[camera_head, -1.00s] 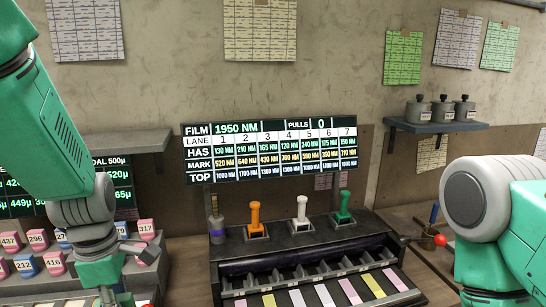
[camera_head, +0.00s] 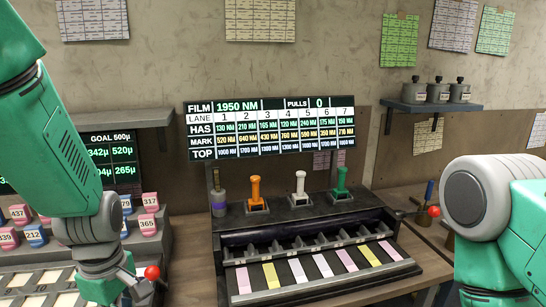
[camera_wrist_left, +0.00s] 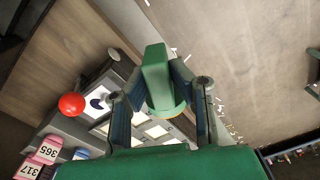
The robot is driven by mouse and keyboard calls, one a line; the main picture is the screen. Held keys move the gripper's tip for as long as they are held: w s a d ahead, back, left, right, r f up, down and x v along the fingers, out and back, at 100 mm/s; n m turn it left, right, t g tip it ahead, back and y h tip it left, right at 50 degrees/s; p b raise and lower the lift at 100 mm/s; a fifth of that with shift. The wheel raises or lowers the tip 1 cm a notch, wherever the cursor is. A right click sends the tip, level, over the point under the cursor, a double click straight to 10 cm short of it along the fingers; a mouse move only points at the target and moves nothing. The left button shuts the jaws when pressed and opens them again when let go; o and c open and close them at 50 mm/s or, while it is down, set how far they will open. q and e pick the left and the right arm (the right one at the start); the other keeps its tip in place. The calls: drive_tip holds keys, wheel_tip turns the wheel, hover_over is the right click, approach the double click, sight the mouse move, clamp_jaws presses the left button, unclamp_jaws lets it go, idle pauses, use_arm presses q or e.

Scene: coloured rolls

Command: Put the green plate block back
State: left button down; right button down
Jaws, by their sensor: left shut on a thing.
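The green plate block (camera_wrist_left: 156,78) is upright-looking in the left wrist view, with a round green base edged in yellow at its lower end. My left gripper (camera_wrist_left: 160,92) is shut on it, one finger on each side. In the head view my left gripper (camera_head: 122,283) is at the lower left, above a pale-tiled panel (camera_head: 30,282); the block cannot be made out there. My right arm shows at the right edge, but its gripper is out of frame.
A red ball knob (camera_head: 152,273) is close to my left gripper. Numbered pink and blue blocks (camera_head: 148,224) stand on a rack behind it. A console with orange (camera_head: 256,190), white (camera_head: 300,184) and green (camera_head: 341,180) levers is in the middle, with a lit screen (camera_head: 272,128) behind it.

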use_arm(q)
drive_tip(key=s+d+f+m+b, duration=0.1)
drive_tip(key=s+f+m+b, duration=0.1)
drive_tip(key=f+m+b, duration=0.3)
drive_tip(key=s+d+f+m+b, duration=0.2)
drive_tip(key=f+m+b, duration=0.4)
drive_tip(key=f+m, duration=0.5)
drive_tip(key=shift+d+f, duration=0.25)
drive_tip(key=shift+f, duration=0.3)
